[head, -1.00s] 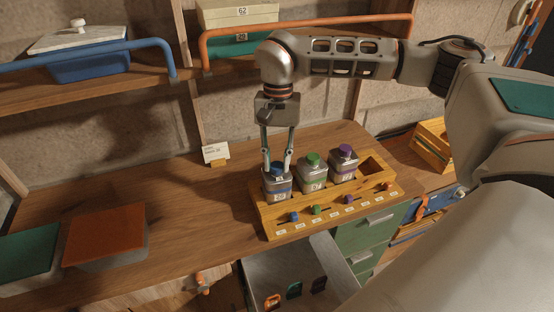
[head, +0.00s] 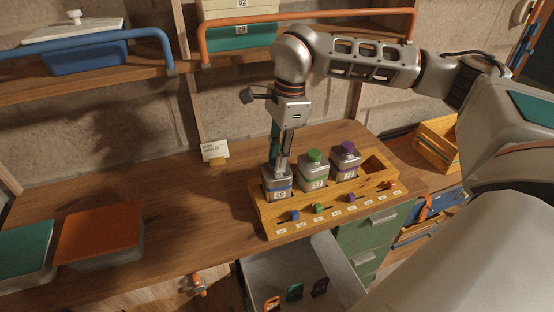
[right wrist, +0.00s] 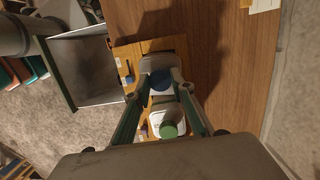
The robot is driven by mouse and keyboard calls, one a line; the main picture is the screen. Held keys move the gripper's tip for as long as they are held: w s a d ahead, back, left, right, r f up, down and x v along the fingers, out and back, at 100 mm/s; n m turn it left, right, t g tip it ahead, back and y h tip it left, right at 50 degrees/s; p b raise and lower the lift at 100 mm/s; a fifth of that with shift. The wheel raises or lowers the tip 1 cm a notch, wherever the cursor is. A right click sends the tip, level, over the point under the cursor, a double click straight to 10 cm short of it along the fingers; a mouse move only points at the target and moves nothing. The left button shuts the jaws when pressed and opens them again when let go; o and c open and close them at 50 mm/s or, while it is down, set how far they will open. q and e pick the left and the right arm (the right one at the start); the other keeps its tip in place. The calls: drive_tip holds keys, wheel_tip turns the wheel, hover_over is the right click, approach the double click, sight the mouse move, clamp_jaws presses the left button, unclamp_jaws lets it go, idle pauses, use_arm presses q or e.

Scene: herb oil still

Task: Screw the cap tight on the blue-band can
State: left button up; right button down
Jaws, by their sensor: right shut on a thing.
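The blue-band can (head: 278,185) stands upright in the left slot of a wooden rack (head: 262,216). Its blue cap (right wrist: 161,80) shows between my right fingertips in the right wrist view. My right gripper (head: 280,165) is above the can, pointing down, shut on the cap. In the head view the fingers hide most of the cap, so I cannot tell how tightly it sits. My left gripper is not in view.
A green-capped can (head: 313,172) and a purple-capped can (head: 345,160) stand in the same rack, right beside the blue-band can. Small colored knobs line the rack's front. An open drawer (head: 290,272) lies below. The table to the left is clear up to an orange-lidded box (head: 100,233).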

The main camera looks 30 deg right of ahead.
drive_tip(key=m+b, duration=0.1)
drive_tip(key=m, duration=0.4)
drive_tip(key=shift+s+f+t, duration=0.1)
drive_tip(key=shift+f+t, duration=0.05)
drive_tip(key=shift+t, duration=0.15)
drive_tip(key=shift+m+h, duration=0.4)
drive_tip(key=shift+m, duration=0.8)
drive_tip(key=c, duration=1.7)
unclamp_jaws()
drive_tip(key=shift+r, duration=0.2)
wheel_tip(320, 180, up, 5)
drive_tip(key=p, duration=0.3)
drive_tip(key=shift+f+p, duration=0.15)
drive_tip(key=shift+p, duration=0.25)
drive_tip(key=shift+r+p, duration=0.4)
drive_tip(key=shift+r, duration=0.7)
